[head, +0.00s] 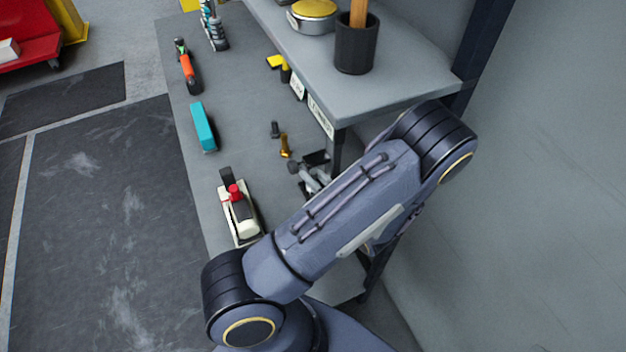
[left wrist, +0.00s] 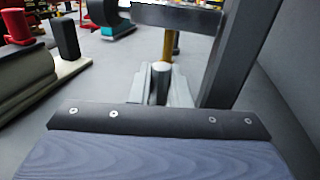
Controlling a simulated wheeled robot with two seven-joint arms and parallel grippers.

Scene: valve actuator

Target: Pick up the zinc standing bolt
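The zinc standing bolt (head: 293,167) is grey and stands on the bench, partly hidden behind my left gripper. My left gripper (head: 314,179) is low over the bench under my large left arm, with its pale fingers close to the bolt. In the left wrist view the grey bolt (left wrist: 160,83) stands upright between the pale fingers, which look slightly apart; contact cannot be told. A brass bolt (head: 285,146) stands just beyond it, and a dark bolt (head: 275,129) stands farther back. My right gripper is not in view.
A raised shelf (head: 400,88) with a dark leg (left wrist: 242,50) is close on the right. A cream hand plane (head: 238,220) lies to the left. A teal box (head: 203,127) is farther back. The bench between these and the bolts is clear.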

